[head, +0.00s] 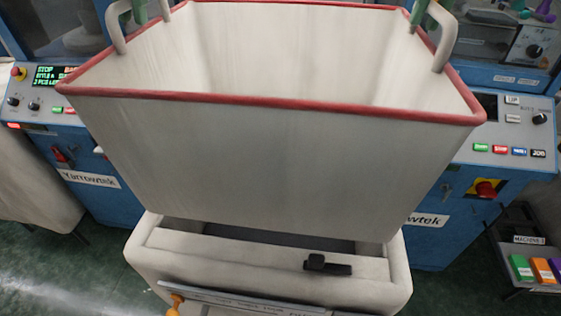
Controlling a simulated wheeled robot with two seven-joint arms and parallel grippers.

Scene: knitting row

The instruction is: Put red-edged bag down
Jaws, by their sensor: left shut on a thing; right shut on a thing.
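The red-edged bag (270,165) is a large off-white, open-topped bag with a red rim. It fills the middle of the head view, held up in front of me and roughly level. Its visible inside looks empty. My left gripper (138,9) is at the top left, shut on the bag's left handle (116,30). My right gripper (421,12) is at the top right, shut on the right handle (443,45). Both grippers are mostly cut off by the top edge. The bag hides what is directly behind it.
Blue machines with control panels stand behind the bag at left (85,185) and right (440,245). A rack with coloured boxes (521,268) is at lower right. A pale covered shape (35,180) is at far left. Green floor (70,270) shows at lower left.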

